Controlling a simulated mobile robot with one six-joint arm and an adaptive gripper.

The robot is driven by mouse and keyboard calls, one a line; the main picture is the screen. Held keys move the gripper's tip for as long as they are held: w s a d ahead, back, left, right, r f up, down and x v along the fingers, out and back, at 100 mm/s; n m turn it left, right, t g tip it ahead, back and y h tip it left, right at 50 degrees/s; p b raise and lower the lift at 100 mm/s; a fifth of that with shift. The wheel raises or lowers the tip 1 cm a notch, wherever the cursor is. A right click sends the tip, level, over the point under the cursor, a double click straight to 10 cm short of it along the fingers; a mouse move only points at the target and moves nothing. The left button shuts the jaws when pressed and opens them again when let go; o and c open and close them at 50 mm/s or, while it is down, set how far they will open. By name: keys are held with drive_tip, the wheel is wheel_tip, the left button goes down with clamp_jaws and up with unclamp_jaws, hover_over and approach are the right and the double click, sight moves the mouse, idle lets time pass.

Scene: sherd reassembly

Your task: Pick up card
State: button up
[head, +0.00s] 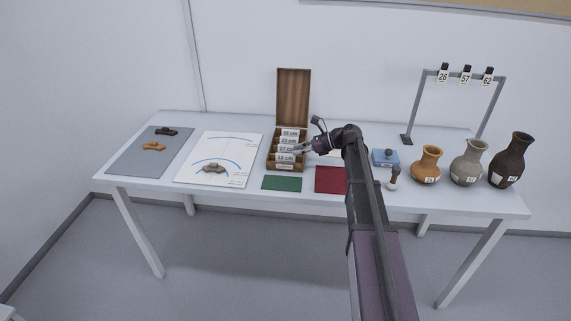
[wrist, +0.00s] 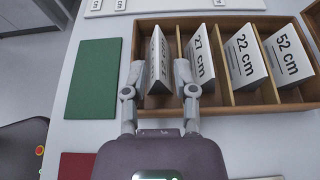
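A wooden card box (head: 271,163) with its lid raised stands mid-table; its slots hold several white cards. In the wrist view my gripper (wrist: 160,68) is open, one finger on each side of the leftmost card (wrist: 158,55), with small gaps seeming to show beside it. That card is seen steeply, its print hard to read; it looks like the nearest card in the head view, seemingly "12 cm". The 27 cm card (wrist: 199,58) is just right of the right finger. The 22 cm card (wrist: 244,57) and 52 cm card (wrist: 289,55) stand farther right.
A green mat (head: 282,183) and a red mat (head: 330,180) lie in front of the box. A marked white sheet (head: 236,150) and a grey mat (head: 132,162) with sherds lie left. Orange (head: 426,163), grey (head: 467,163) and dark (head: 510,162) vases stand right, before a tag rack (head: 415,108).

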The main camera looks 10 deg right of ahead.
sight(285, 155)
idle(0.3)
drive_tip(key=shift+s+f+b+x, duration=0.15)
drive_tip(key=shift+b+x, duration=0.35)
drive_tip(key=shift+x, duration=0.45)
drive_tip(key=shift+s+f+b+x, duration=0.15)
drive_tip(key=shift+b+x, duration=0.35)
drive_tip(key=shift+x, duration=0.45)
drive_tip(key=shift+w+a+f, duration=0.2)
drive_tip(key=shift+w+a, duration=0.1)
drive_tip(key=shift+a, duration=0.3)
clamp_jaws()
